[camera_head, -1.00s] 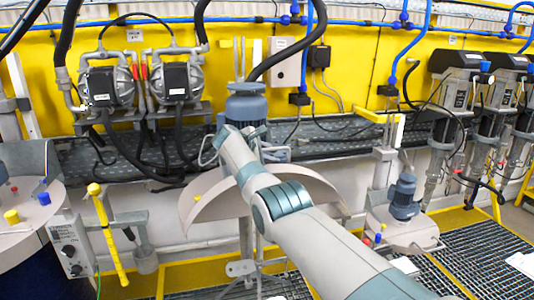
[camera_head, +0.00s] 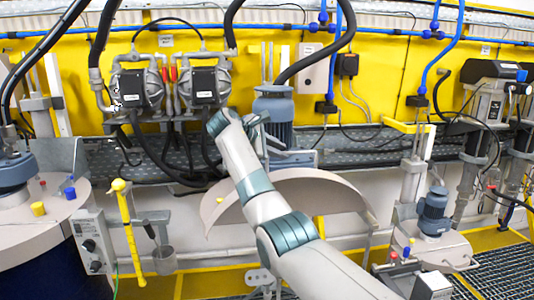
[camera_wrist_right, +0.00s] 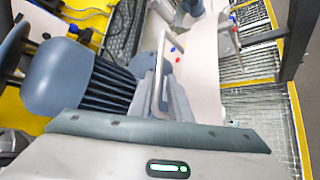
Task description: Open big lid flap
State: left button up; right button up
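The big drum lid (camera_head: 300,187) is a beige, half-round plate in the middle of the head view, below a blue-grey agitator motor (camera_head: 273,108). My right arm covers part of it. My right gripper (camera_head: 262,145) is beside the motor, above the lid, mostly hidden by my wrist. In the right wrist view, its grey fingers (camera_wrist_right: 162,100) are close to a pale loop-shaped handle (camera_wrist_right: 162,60). I cannot tell whether they are around it or beside it. The motor (camera_wrist_right: 65,78) is large at left there. My left gripper is not in view.
A drum with a beige lid (camera_head: 55,215), a control box (camera_head: 92,243) and a yellow-handled tool (camera_head: 128,228) are at left. Pumps (camera_head: 170,88) hang on the yellow wall. A smaller motor (camera_head: 434,212) stands at right. A thick black hose (camera_head: 318,55) runs above the middle motor.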

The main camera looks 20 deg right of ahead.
jog(key=b+v, duration=0.2)
jog(key=v, duration=0.4)
jog(key=shift+s, duration=0.1)
dwell(0.4)
